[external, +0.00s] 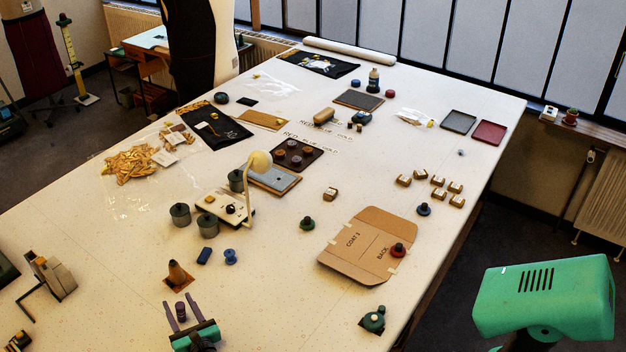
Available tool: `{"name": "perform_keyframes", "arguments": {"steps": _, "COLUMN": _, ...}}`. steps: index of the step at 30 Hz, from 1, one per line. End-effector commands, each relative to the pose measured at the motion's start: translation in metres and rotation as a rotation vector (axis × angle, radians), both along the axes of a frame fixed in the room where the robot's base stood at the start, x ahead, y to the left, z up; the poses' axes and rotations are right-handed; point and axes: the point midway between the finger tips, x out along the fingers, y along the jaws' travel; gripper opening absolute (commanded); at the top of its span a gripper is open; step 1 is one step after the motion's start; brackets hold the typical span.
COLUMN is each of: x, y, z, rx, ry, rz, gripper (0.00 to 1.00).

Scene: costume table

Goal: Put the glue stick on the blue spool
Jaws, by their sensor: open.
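A blue spool (230,257) stands on the white table, left of centre. A small dark blue block (204,256) lies just to its left. My gripper (180,308) is near the table's front edge, with its two purple fingers open and apart. A small dark reddish upright piece (181,312) shows between the fingers; it may be the glue stick, but it is too small to tell. I cannot tell whether the fingers touch it. The blue spool is beyond my gripper, up and to the right, with nothing seen on top.
Grey cylinders (207,225) and a lamp on a white box (228,205) stand behind the spool. A cardboard pattern (345,262) lies right. The table between spool and cardboard is mostly clear.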

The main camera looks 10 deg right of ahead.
Motion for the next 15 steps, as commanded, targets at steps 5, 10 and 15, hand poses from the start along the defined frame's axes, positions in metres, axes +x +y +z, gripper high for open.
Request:
{"name": "perform_keyframes", "arguments": {"steps": 5, "x": 0.019, "y": 0.009, "z": 0.001, "rx": 0.0, "ry": 0.0, "rz": -0.001, "gripper": 0.44}}
{"name": "perform_keyframes", "arguments": {"steps": 10, "x": 0.027, "y": 0.012, "z": 0.0, "rx": 0.0, "ry": -0.001, "rz": 0.0, "gripper": 0.44}}
{"name": "perform_keyframes", "arguments": {"steps": 15, "x": 0.028, "y": 0.012, "z": -0.001, "rx": 0.0, "ry": -0.001, "rz": 0.0, "gripper": 0.44}}
